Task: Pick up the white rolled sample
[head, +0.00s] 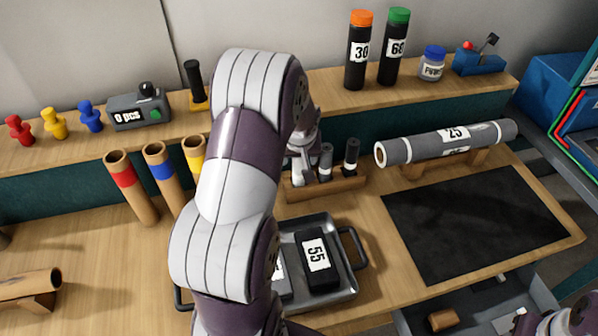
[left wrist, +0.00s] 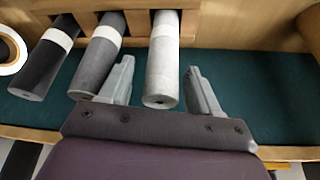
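The white rolled sample (left wrist: 164,60) is a pale roll with a lighter band, standing in a slot of the wooden rack (left wrist: 138,22). In the head view the rack (head: 338,187) stands at the centre, and my gripper partly covers the pale roll. My left gripper (left wrist: 158,86) is open, one finger on each side of the roll's free end, with a gap on both sides. A mid-grey roll (left wrist: 98,62) and a dark roll (left wrist: 50,60) stand beside it, the mid-grey one close to one finger. My right gripper does not show clearly; only part of my right arm is at the bottom right corner.
A large grey roll (head: 448,142) lies on a stand right of the rack, above a black mat (head: 474,222). A metal tray (head: 345,285) with black numbered pieces is in front. Cardboard tubes (head: 130,188) stand at left. The shelf behind holds bottles (head: 358,52).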

